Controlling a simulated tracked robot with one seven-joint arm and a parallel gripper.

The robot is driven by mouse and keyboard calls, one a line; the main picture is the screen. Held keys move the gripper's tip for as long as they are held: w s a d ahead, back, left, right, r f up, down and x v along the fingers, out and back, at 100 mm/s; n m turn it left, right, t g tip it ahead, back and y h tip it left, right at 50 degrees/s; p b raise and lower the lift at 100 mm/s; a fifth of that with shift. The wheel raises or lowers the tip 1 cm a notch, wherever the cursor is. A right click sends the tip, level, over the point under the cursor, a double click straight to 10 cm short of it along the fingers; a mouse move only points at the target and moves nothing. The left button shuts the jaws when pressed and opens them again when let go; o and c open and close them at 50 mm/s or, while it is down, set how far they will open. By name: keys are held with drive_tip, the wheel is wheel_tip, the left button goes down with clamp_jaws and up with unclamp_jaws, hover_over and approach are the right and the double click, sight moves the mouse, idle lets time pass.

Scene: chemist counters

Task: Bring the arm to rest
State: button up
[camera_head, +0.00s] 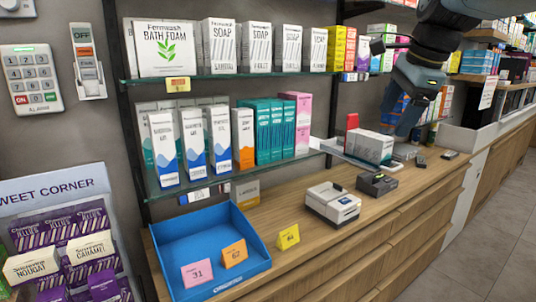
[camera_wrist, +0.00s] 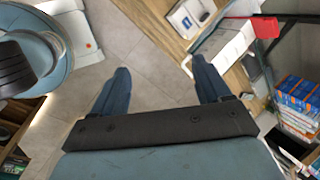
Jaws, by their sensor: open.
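My gripper (camera_wrist: 160,66) is open in the wrist view, its two blue fingers spread wide with only grey floor visible between them. In the head view my arm comes in at the upper right, and my gripper (camera_head: 405,122) hangs down above the wooden counter (camera_head: 405,187), near the right end of the shelves. The gripper holds nothing that I can see. Its fingertips are hard to make out in the head view.
A blue tray (camera_head: 208,243) with two price cards, a white printer (camera_head: 332,203) and a dark card terminal (camera_head: 377,184) stand on the counter. Glass shelves (camera_head: 230,165) with boxes are behind. A red item (camera_wrist: 265,27) shows near the right finger. Floor (camera_head: 500,245) is clear at right.

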drive_tip(key=s+a+f+n+t+h, duration=0.1)
drive_tip(key=s+a+f+n, duration=0.1)
drive_tip(key=s+f+n, duration=1)
drive_tip(key=shift+a+f+n, duration=0.3)
drive_tip(key=shift+f+n, duration=1.05)
drive_tip(key=shift+n, duration=1.55)
drive_tip(key=shift+w, duration=0.1)
